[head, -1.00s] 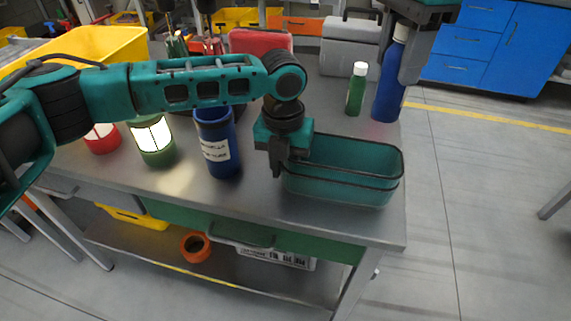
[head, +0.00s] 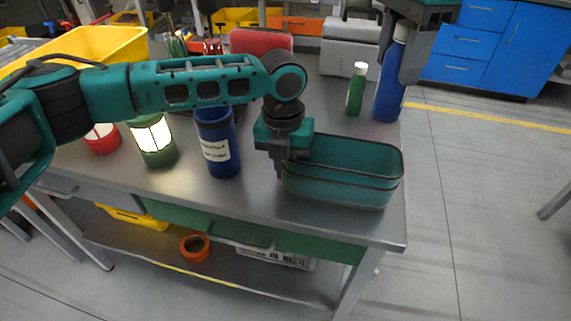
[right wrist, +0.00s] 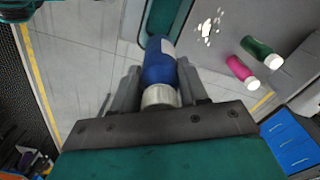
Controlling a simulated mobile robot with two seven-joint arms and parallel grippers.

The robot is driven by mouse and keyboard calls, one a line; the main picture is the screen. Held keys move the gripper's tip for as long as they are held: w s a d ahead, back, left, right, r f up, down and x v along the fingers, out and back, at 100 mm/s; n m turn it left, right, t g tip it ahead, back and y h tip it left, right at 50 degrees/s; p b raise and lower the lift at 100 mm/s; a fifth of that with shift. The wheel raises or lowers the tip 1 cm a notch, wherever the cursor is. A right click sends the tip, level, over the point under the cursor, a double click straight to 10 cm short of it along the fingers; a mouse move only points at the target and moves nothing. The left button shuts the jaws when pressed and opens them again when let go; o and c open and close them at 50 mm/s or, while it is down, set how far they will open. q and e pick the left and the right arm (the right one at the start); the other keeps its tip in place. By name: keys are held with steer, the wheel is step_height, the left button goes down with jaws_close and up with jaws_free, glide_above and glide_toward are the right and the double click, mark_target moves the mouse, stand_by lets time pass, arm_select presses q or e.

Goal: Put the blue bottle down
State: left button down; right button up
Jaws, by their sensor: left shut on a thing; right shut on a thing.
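The blue bottle (head: 388,92) with a pale cap is upright at the right end of the grey table, and it also shows in the right wrist view (right wrist: 158,66). My right gripper (head: 401,72) is shut on its upper part, with one finger on each side in the right wrist view (right wrist: 158,88). I cannot tell whether the bottle's base touches the table. My left gripper (head: 282,165) is shut on the left end of the teal tray (head: 345,188), which lies near the table's front right corner.
A green bottle (head: 356,90) stands just left of the blue one. A blue labelled container (head: 218,150), a green lantern (head: 153,142) and a red lantern (head: 102,140) stand further left. A pink bottle (right wrist: 240,70) shows in the right wrist view. The table's right edge is close.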

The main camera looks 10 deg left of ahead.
mark_target(390, 94)
steer(key=shift+f+n, duration=0.55)
steer(key=shift+f, duration=2.45)
steer(key=shift+f+n, duration=0.5)
steer(key=shift+f, duration=2.55)
steer(key=shift+f+n, duration=0.55)
steer(key=shift+f, duration=2.45)
steer(key=shift+f, duration=0.2)
steer(key=o, duration=0.8)
steer(key=shift+o, duration=0.2)
step_height(390, 94, up, 12)
steer(key=shift+r, duration=0.25)
